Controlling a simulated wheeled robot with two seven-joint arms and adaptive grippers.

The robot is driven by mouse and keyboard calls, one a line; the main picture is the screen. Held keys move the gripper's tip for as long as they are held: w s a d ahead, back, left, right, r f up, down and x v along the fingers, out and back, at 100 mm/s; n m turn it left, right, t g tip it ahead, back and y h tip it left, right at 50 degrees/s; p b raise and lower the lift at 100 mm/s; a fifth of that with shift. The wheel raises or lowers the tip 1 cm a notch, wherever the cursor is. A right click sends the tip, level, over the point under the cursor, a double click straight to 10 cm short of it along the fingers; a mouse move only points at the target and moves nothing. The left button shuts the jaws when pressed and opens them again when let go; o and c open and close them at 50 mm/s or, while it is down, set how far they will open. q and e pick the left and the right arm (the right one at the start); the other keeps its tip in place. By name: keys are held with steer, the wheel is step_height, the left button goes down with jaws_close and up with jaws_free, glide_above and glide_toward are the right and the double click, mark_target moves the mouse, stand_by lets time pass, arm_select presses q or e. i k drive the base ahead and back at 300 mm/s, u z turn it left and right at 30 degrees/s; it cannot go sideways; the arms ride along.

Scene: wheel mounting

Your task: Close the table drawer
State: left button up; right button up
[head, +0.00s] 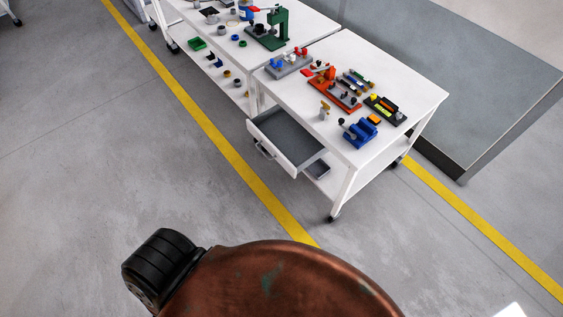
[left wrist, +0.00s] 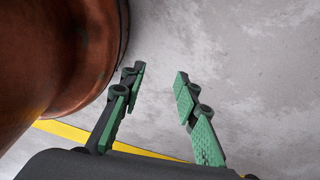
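The white table (head: 400,92) stands ahead in the upper right of the head view. Its drawer (head: 287,139) is pulled out on the table's left side, with a grey, seemingly empty inside. A handle (head: 264,151) shows on the drawer's white front. My left gripper (left wrist: 159,73) shows in the left wrist view with its two green-padded fingers apart and nothing between them. Bare floor lies behind it, far from any drawer. My right gripper is in neither view.
The tabletop holds a blue vise (head: 360,134), an orange fixture (head: 335,91) and other tools. A second white table (head: 305,25) adjoins behind. A large grey panel (head: 460,75) stands right. Open grey floor and a yellow line (head: 215,127) lie between me and the table.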

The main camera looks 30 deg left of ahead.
mark_target(291, 145)
steer(key=u, duration=0.95)
steer(key=i, duration=0.85)
steer(key=u, duration=0.45)
